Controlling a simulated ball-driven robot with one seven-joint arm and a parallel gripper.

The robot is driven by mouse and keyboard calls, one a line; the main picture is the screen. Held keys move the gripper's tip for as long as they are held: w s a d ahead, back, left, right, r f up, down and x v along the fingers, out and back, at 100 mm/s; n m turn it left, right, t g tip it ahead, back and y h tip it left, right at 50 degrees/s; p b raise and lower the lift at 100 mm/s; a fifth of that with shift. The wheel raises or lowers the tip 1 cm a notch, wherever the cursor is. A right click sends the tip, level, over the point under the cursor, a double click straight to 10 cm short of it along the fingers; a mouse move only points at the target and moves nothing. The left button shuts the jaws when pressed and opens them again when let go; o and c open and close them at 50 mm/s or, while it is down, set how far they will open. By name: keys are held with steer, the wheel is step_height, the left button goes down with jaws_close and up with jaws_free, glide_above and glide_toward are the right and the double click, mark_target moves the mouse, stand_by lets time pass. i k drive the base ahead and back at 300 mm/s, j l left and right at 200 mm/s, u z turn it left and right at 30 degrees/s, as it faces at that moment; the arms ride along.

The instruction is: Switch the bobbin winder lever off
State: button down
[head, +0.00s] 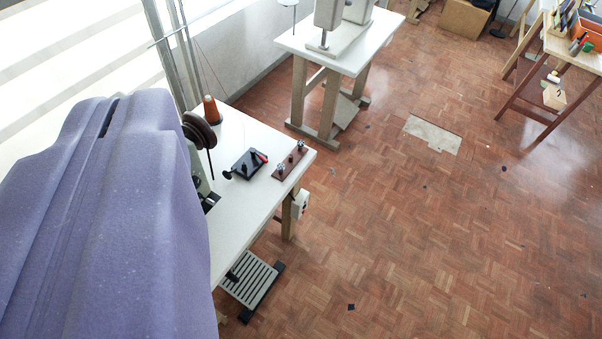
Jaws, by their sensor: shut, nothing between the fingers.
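The bobbin winder (246,165) looks like a small black unit on the white table of the near sewing station. A small red-tipped part (262,156), which looks like its lever, is on its right side. It is too small to tell which way the lever is set. My gripper does not show in this view.
A large purple fabric-like shape (110,220) fills the left and covers part of the near white table (232,215). A brown strip with small pegs (289,160) lies right of the winder. A foot pedal (250,280) is below. Parquet floor (400,240) is mostly clear.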

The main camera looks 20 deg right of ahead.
mark_target(253, 150)
steer(key=k+l, duration=0.1)
steer(key=k, duration=0.35)
steer(key=k+l+z, duration=0.1)
steer(key=k, duration=0.35)
steer(key=i+l, duration=0.1)
steer(key=i, duration=0.4)
steer(key=i+l+u, duration=0.15)
steer(key=i, duration=0.4)
steer(key=i+l, duration=0.2)
steer(key=i, duration=0.3)
steer(key=i+l+u, duration=0.15)
steer(key=i, duration=0.35)
steer(key=i+l, duration=0.25)
steer(key=i, duration=0.3)
steer(key=u, duration=0.05)
